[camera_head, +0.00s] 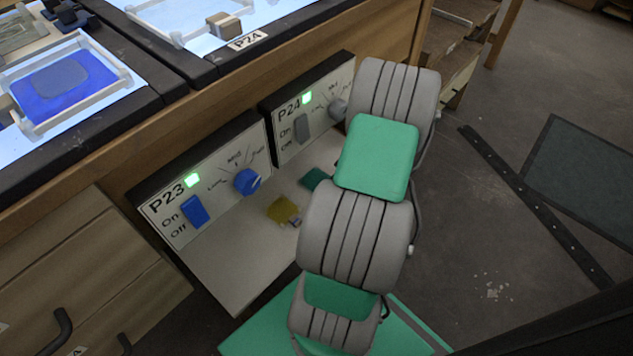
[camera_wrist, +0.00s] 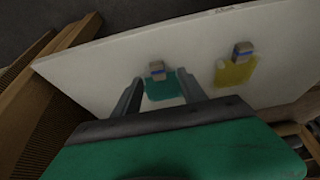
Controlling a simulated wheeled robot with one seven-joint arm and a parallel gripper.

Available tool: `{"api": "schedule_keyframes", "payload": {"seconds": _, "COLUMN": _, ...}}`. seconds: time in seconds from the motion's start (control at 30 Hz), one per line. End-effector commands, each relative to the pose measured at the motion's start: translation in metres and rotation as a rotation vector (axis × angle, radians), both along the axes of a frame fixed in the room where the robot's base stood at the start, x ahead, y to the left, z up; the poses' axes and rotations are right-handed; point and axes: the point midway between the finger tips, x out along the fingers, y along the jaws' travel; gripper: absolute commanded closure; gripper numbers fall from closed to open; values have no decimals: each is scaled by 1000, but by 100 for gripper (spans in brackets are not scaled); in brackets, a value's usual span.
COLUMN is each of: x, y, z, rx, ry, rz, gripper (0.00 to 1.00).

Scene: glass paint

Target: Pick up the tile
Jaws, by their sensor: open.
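Two small painted tiles lie on a white shelf (camera_wrist: 95,68). The teal tile (camera_wrist: 164,88) has a small brown, blue-banded block (camera_wrist: 157,70) at its far edge. The yellow tile (camera_wrist: 236,72) has a similar block (camera_wrist: 243,50) and lies to its right. My gripper (camera_wrist: 160,82) is open and empty; in the wrist view its two fingers frame the teal tile. I cannot tell how far above it they are. In the head view the teal tile (camera_head: 315,179) shows beside my arm, with the yellow tile (camera_head: 281,207) to its left. My fingers are hidden there.
Control panels P23 (camera_head: 172,208) and P24 (camera_head: 291,108), with green lights, stand behind the shelf under the bench. A tray with a blue sheet (camera_head: 25,98) sits on the bench top. Wooden drawers (camera_head: 75,270) stand at left.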

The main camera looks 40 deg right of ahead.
Motion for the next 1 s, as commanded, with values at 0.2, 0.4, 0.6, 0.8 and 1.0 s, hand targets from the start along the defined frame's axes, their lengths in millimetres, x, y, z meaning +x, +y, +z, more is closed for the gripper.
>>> {"api": "schedule_keyframes", "payload": {"seconds": 0.2, "x": 11, "y": -3, "z": -41, "rx": 0, "ry": 0, "rz": 2, "gripper": 51}}
{"api": "schedule_keyframes", "payload": {"seconds": 0.4, "x": 15, "y": -3, "z": -45, "rx": -2, "ry": -1, "rz": -1, "gripper": 51}}
{"api": "schedule_keyframes", "payload": {"seconds": 0.6, "x": 15, "y": -3, "z": -45, "rx": -1, "ry": -1, "rz": -2, "gripper": 61}}
{"api": "schedule_keyframes", "payload": {"seconds": 0.8, "x": 15, "y": -3, "z": -44, "rx": -1, "ry": -1, "rz": -2, "gripper": 77}}
{"api": "schedule_keyframes", "payload": {"seconds": 1.0, "x": 15, "y": -3, "z": -44, "rx": -1, "ry": -1, "rz": -2, "gripper": 93}}
